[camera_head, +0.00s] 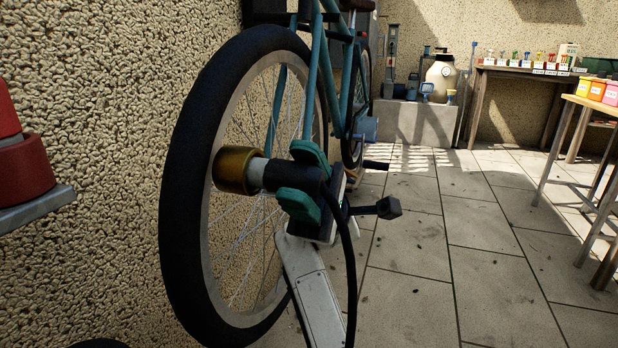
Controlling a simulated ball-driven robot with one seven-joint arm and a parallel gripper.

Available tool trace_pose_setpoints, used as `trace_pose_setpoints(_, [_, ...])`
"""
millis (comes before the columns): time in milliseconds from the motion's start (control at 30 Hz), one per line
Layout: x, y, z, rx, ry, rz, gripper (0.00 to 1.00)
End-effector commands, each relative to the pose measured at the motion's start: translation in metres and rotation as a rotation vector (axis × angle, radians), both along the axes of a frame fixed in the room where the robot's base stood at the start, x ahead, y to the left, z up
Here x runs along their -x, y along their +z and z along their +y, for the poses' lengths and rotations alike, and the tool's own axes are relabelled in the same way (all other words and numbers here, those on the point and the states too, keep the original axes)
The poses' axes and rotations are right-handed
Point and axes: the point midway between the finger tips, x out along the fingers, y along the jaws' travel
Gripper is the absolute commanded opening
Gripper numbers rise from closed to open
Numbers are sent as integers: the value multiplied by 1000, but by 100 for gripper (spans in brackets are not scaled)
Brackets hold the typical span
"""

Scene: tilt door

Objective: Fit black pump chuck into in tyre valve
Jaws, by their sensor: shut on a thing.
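My gripper (300,178) has teal fingers, one above and one below the black pump chuck (302,174), and is shut on it. The chuck lies roughly level, its front end pointing left toward the wheel's rim. A wide gold collar (237,170) with a short pale section (265,174) stands at the rim, in line with the chuck; it looks like the tyre valve. In this view the chuck's front end meets the pale section. I cannot tell whether it is seated on it or only in front of it. A black hose (346,255) curves down from the chuck.
The teal bicycle (313,75) stands along the rough wall, its black front tyre (180,200) nearest me. A grey shelf with red items (22,170) juts in at left. The tiled floor (480,240) is clear at right, before benches (590,105) and a stone block (415,122).

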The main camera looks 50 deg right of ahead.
Motion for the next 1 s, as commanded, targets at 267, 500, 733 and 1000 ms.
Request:
trace_pose_setpoints(267, [-6, 0, 3, 0, 1, 0, 9])
trace_pose_setpoints(500, [-11, 0, 5, 0, 4, 1, 9])
trace_pose_setpoints(733, [-14, 1, 7, 1, 7, 1, 9])
trace_pose_setpoints(1000, [-14, 1, 9, 4, 11, 1, 55])
